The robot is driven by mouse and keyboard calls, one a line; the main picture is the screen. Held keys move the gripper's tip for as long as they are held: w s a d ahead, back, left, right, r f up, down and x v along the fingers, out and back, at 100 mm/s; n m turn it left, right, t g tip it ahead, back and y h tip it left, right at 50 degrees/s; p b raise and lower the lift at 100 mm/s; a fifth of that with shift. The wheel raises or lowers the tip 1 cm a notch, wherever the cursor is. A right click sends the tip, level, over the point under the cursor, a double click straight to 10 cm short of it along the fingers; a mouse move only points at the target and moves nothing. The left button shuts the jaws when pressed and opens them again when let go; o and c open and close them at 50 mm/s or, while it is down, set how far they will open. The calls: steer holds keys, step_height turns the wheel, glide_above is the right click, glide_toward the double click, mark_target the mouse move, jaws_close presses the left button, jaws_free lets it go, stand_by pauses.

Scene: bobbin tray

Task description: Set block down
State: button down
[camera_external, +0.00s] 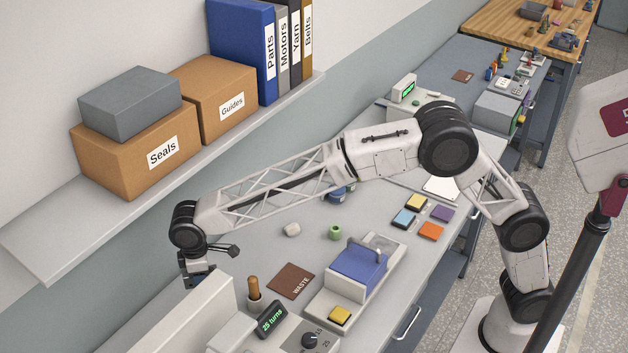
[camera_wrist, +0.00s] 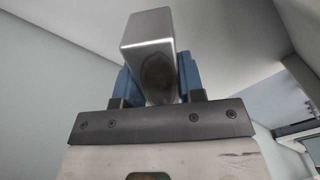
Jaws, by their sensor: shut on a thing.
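A shiny silver metal block (camera_wrist: 148,35) is held between the two blue fingers of my gripper (camera_wrist: 153,82), as the wrist view shows. The block sticks out past the fingertips. In the external view my gripper (camera_external: 197,277) points down at the left end of the bench, behind a white panel. The block cannot be made out there. I cannot tell whether the block touches any surface below.
A white upright panel (camera_external: 185,318) stands just in front of my gripper. A wooden-handled tool (camera_external: 253,287), a turns display (camera_external: 270,318) and a brown WASTE mat (camera_external: 291,281) lie to its right. A wall shelf (camera_external: 45,250) holds boxes above the bench.

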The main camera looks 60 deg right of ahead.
steer(key=s+d+m, duration=0.5)
steer(key=s+d, duration=0.2)
steer(key=d, duration=0.6)
steer(key=s+d+m, duration=0.5)
steer(key=s+d, duration=0.2)
steer(key=d, duration=0.7)
step_height(320, 180, down, 10)
steer(key=shift+s+a+r, duration=0.1)
steer(key=shift+a, duration=0.05)
steer(key=w+a, duration=0.2)
steer(key=w, duration=0.2)
steer(key=w+a+f, duration=0.1)
steer(key=w+a, duration=0.1)
steer(key=w, duration=0.3)
steer(key=w+a, duration=0.2)
steer(key=w, duration=0.3)
steer(key=shift+f, duration=0.15)
steer(key=shift+a, duration=0.1)
steer(key=shift+w+a, duration=0.1)
steer(key=shift+w, duration=0.2)
steer(key=shift+f, duration=1.8)
